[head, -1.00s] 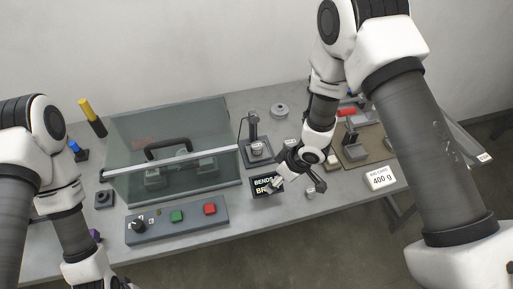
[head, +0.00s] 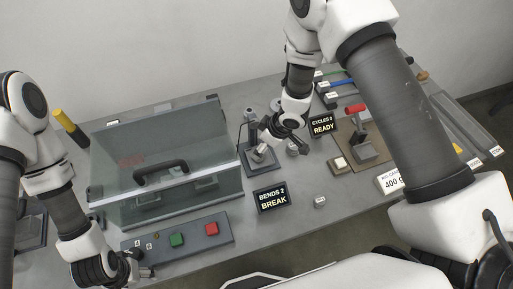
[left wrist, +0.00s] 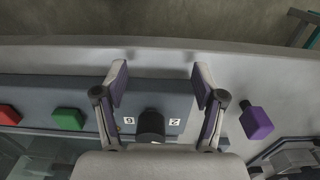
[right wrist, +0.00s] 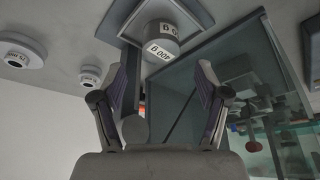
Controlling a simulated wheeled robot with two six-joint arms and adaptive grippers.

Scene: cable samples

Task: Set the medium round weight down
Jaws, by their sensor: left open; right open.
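A round grey weight labelled 400 g (right wrist: 160,42) sits upright on the square dark plate of a small stand (right wrist: 190,15). The same weight shows in the head view (head: 258,155), partly covered by my right gripper. My right gripper (head: 262,140) is open, and in the right wrist view the weight lies beyond its fingertips (right wrist: 161,75), apart from them. Two other round weights, a wide one (right wrist: 22,52) and a smaller one (right wrist: 90,76), sit to the left. I cannot tell which counts as medium. My left gripper (left wrist: 158,78) is open, with a black knob (left wrist: 150,126) between its fingers.
A clear-walled box with a black handle (head: 160,171) stands left of the weight. In front are a control panel (head: 192,234) with green and red buttons and a BENDS 2 BREAK display (head: 271,198). A red-handled device (head: 358,130) stands to the right.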

